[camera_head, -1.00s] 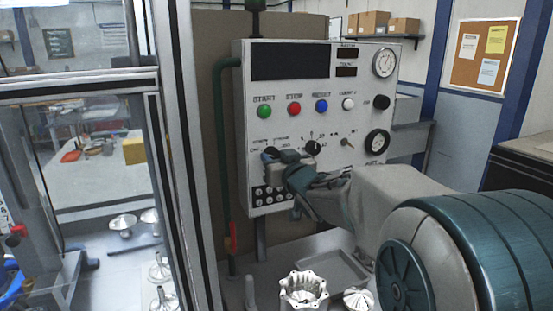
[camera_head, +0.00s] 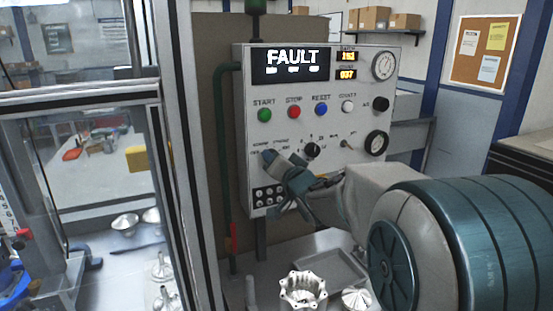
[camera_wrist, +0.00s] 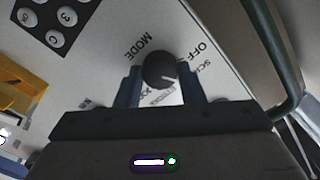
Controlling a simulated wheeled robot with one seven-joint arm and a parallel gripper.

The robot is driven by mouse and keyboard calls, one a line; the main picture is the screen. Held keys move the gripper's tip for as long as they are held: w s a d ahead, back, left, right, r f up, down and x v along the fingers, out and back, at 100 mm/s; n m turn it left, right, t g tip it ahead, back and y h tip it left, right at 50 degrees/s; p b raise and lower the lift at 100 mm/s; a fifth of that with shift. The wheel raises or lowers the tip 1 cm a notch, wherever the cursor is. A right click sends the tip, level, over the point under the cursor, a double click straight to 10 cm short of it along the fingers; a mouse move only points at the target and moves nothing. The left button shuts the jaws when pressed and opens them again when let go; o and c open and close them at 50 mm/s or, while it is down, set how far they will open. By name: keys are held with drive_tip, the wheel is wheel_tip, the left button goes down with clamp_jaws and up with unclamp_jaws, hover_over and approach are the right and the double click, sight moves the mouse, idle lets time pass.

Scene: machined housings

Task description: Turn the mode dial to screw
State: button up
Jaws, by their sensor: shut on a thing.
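The mode dial (camera_wrist: 159,69) is a round black knob with a white pointer line, on the white control panel (camera_head: 385,110). In the wrist view, the word MODE is printed beside it, with OFF and a partly hidden label starting "SC" to its right. Its pointer points right and slightly down, roughly toward that partly hidden label; the exact setting is hard to tell. My gripper (camera_wrist: 160,88) has one finger on each side of the dial and is shut on it. In the head view, my gripper (camera_head: 274,158) covers the dial at the panel's lower left.
The panel's display (camera_head: 291,62) reads FAULT. Start (camera_head: 264,115), stop (camera_head: 294,112) and reset (camera_head: 321,108) buttons sit above my gripper. Another black dial (camera_head: 312,150) is close to its right. A keypad (camera_head: 268,198) lies below. A metal housing (camera_head: 302,290) stands on the bench.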

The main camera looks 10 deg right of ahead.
drive_tip(key=shift+m, duration=0.6)
drive_tip(key=o, duration=1)
drive_tip(key=shift+s, duration=0.1)
drive_tip(key=s+d+b, duration=0.2)
drive_tip(key=s, duration=1.1)
drive_tip(key=shift+s+d, duration=0.2)
drive_tip(key=shift+d, duration=0.15)
